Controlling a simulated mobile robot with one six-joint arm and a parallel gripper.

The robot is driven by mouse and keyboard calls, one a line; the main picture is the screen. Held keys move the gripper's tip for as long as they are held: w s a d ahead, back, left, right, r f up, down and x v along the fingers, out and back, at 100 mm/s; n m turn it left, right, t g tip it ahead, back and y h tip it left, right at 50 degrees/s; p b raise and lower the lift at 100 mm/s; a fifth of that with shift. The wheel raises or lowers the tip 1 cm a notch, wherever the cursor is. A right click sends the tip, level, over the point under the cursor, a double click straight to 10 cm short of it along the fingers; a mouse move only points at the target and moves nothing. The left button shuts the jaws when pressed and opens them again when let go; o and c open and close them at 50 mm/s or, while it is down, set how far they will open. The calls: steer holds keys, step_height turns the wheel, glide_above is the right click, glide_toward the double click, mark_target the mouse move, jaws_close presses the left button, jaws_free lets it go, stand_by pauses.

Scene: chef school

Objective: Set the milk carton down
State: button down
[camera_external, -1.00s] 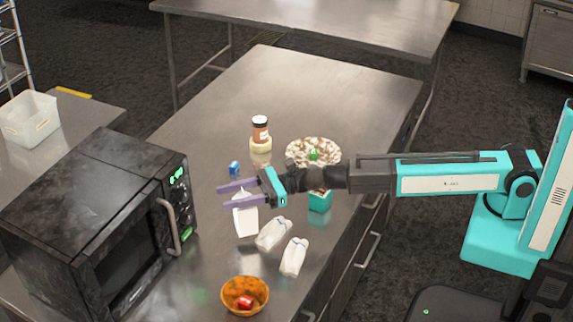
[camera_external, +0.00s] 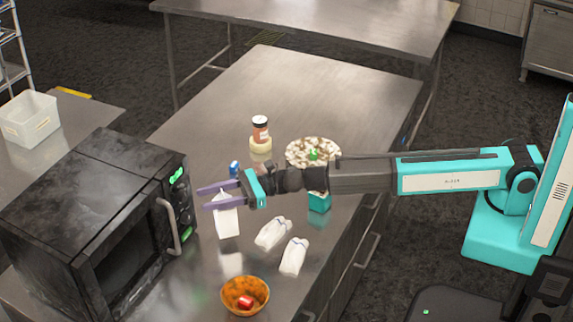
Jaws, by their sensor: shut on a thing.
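The white milk carton (camera_external: 227,221) is upright between the purple fingers of my gripper (camera_external: 206,198), over the steel counter (camera_external: 290,100) just right of the microwave. My gripper is shut on the carton's upper part. The fingers reach past the carton toward the microwave and hide part of its top. I cannot tell whether its base touches the counter or hangs slightly above it.
The black microwave (camera_external: 90,220) stands close on the left. An orange bowl (camera_external: 245,295) holds a red item. A small blue item (camera_external: 234,168), a jar (camera_external: 260,132), a patterned bowl (camera_external: 313,150) and a teal box (camera_external: 320,202) are behind. The far counter is clear.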

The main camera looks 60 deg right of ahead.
steer(key=shift+w+a+f+p, duration=0.1)
steer(key=shift+w+f+p, duration=0.1)
steer(key=shift+f, duration=0.4)
steer(key=shift+w+a+f+p, duration=0.1)
steer(key=shift+f+p, duration=0.15)
steer(key=shift+f, duration=0.3)
steer(key=shift+w+f+p, duration=0.1)
steer(key=shift+f+p, duration=0.1)
steer(key=shift+f, duration=0.6)
steer(key=c, duration=0.9)
jaws_free()
steer(key=shift+r, duration=0.25)
steer(key=shift+b+v, duration=0.6)
steer(key=shift+v, duration=1.15)
steer(key=shift+b+v, duration=1.25)
steer(key=shift+v, duration=3)
